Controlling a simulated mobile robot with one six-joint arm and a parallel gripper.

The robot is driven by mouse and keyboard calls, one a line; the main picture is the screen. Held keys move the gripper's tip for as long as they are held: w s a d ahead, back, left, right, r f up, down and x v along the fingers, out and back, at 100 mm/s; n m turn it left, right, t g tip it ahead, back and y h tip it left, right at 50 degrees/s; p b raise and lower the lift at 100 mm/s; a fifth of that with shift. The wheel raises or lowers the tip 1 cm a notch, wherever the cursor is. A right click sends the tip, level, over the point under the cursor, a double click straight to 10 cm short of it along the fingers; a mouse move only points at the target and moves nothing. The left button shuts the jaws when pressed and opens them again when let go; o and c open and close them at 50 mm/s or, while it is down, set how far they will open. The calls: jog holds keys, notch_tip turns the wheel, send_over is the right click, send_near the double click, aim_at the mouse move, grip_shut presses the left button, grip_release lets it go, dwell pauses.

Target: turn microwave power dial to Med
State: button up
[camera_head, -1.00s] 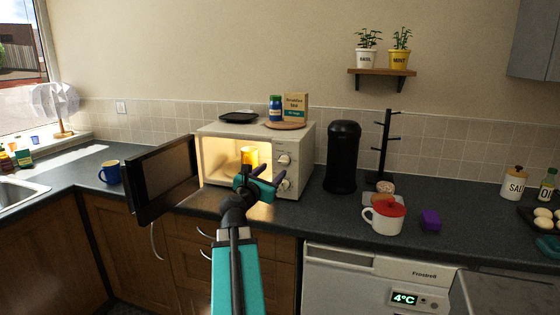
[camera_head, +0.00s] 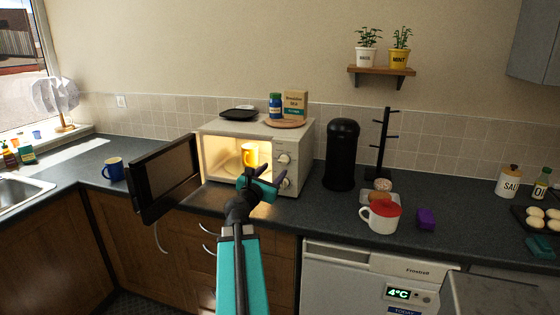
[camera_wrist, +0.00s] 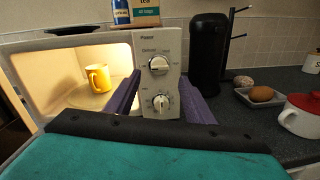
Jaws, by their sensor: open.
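The white microwave (camera_head: 222,128) stands on the counter with its dark door (camera_head: 163,178) swung open to the left and its inside lit. A yellow mug (camera_head: 250,155) stands inside; it also shows in the wrist view (camera_wrist: 98,78). The control panel has two round dials. The upper dial (camera_wrist: 158,65) and the lower dial (camera_wrist: 161,103) both show in the wrist view; their labels are too small to read surely. My gripper (camera_head: 264,177) is open in front of the panel. In the wrist view its purple fingers (camera_wrist: 161,100) stand on either side of the lower dial, apparently without gripping it.
A black canister (camera_head: 342,155) stands right of the microwave. A red-lidded white mug (camera_head: 381,214) and a purple block (camera_head: 426,219) are farther right. A blue mug (camera_head: 113,169) is left of the open door. A plate, jar and box sit on the microwave.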

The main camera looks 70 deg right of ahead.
aim_at(282, 162)
jog(key=shift+d+r+p, duration=0.1)
jog(key=shift+p, duration=0.7)
jog(key=shift+s+d+p, duration=0.1)
jog(key=shift+d+p, duration=0.65)
jog(key=shift+d, duration=3.45)
jog(key=shift+c, duration=0.4)
